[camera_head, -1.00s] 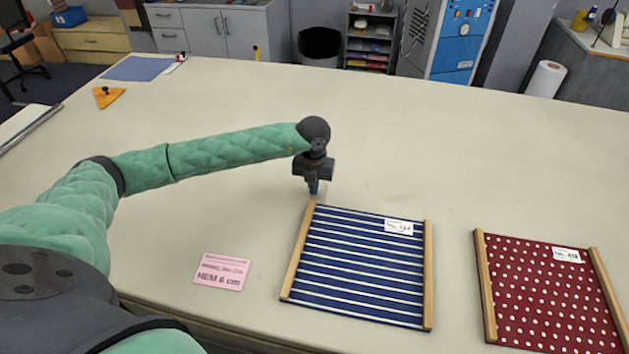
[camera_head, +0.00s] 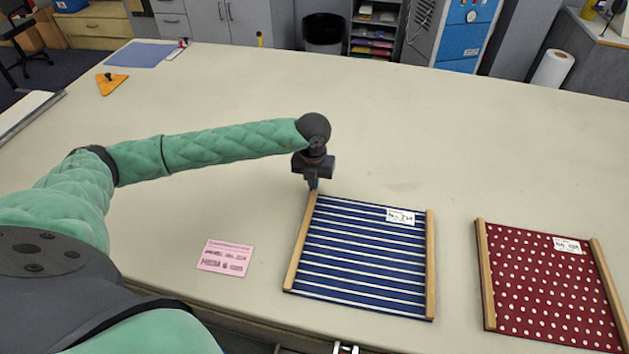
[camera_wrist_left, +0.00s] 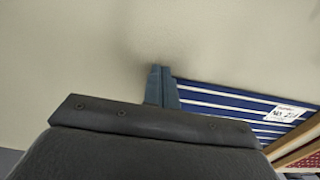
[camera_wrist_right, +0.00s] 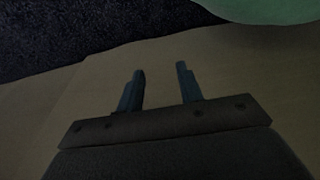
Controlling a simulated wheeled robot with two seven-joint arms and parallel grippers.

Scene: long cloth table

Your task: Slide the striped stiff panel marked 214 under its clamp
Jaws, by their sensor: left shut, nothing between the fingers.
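The striped panel (camera_head: 365,255) lies flat on the table, navy with white stripes, wooden strips along its left and right sides. Its white label (camera_head: 400,216) seems to read No. 214; panel and label also show in the left wrist view (camera_wrist_left: 230,103). My left gripper (camera_head: 313,187) points down, shut and empty, at the panel's far left corner; whether it touches is unclear. Its closed fingers show in the left wrist view (camera_wrist_left: 161,68). My right gripper (camera_wrist_right: 160,68) is open and empty in its own dark wrist view. I cannot identify the clamp with certainty.
A dotted red panel (camera_head: 550,285) lies to the right. A pink card (camera_head: 226,257) mentions 214. A metal bar (camera_head: 30,118) lies at the left edge; an orange triangle (camera_head: 111,83) and blue mat (camera_head: 138,54) lie at far left. The middle and back are clear.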

